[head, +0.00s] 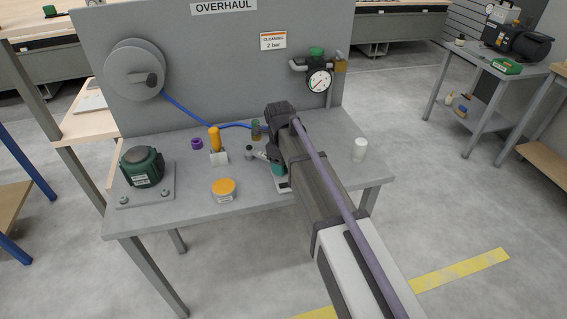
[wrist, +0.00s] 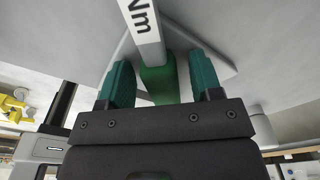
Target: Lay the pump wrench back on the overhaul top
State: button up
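The wrench shows in the wrist view as a grey bar (wrist: 150,48) marked "Nm" with a green handle (wrist: 162,84). My gripper (wrist: 162,72) has its two teal fingers on either side of the green handle, with a visible gap on each side, so it looks open around it. In the head view, my gripper (head: 278,168) is low over the grey overhaul top (head: 250,192), right of its middle. A pale strip of the wrench (head: 284,187) shows just below the fingers; my arm hides the rest. The wrench appears to lie on the top.
On the top stand a green pump (head: 142,167) at left, an orange-lidded tub (head: 224,188), an orange-topped bottle (head: 215,140), a purple ring (head: 197,143) and a white cup (head: 360,149). A back panel (head: 225,60) carries a hose reel (head: 135,70) and gauge (head: 319,81).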

notch_tip(320, 180, up, 13)
jog(key=p, duration=1.3)
jog(key=s+d+n, duration=0.6)
jog(key=s+n, duration=0.4)
jog(key=n, duration=0.2)
jog(key=s+d+n, duration=0.7)
jog(key=s+n, duration=0.4)
jog(key=n, duration=0.1)
jog(key=shift+f+n+y+b, duration=0.3)
jog(key=shift+f+b, duration=0.05)
jog(key=shift+f, duration=0.05)
